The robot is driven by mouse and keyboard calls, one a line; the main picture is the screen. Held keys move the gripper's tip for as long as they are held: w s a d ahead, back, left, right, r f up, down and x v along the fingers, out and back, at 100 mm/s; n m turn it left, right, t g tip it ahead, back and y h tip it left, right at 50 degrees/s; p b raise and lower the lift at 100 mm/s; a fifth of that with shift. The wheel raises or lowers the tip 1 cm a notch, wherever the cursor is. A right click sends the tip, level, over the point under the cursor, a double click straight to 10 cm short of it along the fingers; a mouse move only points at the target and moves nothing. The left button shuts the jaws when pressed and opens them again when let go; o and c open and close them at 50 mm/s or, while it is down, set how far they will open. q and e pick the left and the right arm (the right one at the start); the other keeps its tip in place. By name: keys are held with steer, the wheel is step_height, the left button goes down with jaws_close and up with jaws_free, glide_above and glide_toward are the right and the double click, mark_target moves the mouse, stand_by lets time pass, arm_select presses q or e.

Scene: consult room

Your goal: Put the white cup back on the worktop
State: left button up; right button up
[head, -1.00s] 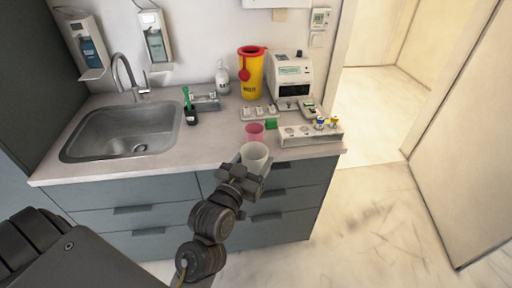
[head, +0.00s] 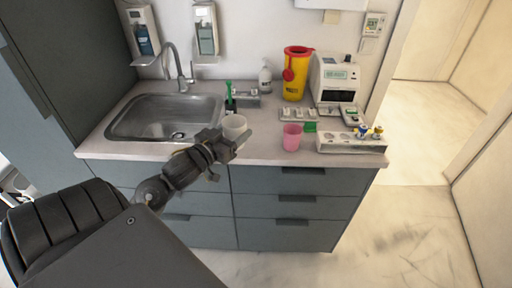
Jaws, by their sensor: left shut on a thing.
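My left gripper (head: 230,140) is shut on the white cup (head: 235,127), which looks upright. The gripper covers the cup's lower part. The cup shows over the front part of the worktop (head: 268,147), between the sink and the pink cup. I cannot tell whether its base touches the surface. My right gripper is not in view.
A pink cup (head: 292,137) stands to the right of the white cup. A white rack (head: 345,144) with small vials is farther right. A green-topped item (head: 230,98) stands behind the white cup. The sink (head: 160,117) is at left.

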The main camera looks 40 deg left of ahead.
arm_select(q)
steer(key=shift+s+a+r, duration=0.1)
steer(key=shift+a+r, duration=0.3)
steer(key=shift+a, duration=0.2)
steer(key=shift+a+r, duration=0.4)
steer(key=shift+a, duration=0.2)
steer(key=w+f, duration=0.2)
steer(key=w, duration=0.2)
steer(key=w+f, duration=0.3)
steer(key=w, duration=0.1)
steer(key=w+a+f+p, duration=0.1)
steer(key=w+f, duration=0.2)
steer(key=w, duration=0.1)
steer(key=shift+w+f, duration=0.2)
steer(key=shift+w, duration=0.1)
steer(key=shift+w+f, duration=0.5)
steer(key=shift+f, duration=0.1)
steer(key=f, duration=0.1)
steer(key=f+p, duration=0.1)
steer(key=f, duration=0.1)
steer(key=shift+w, duration=0.2)
steer(key=shift+f, duration=0.25)
steer(key=shift+f, duration=0.1)
steer(key=o, duration=1.1)
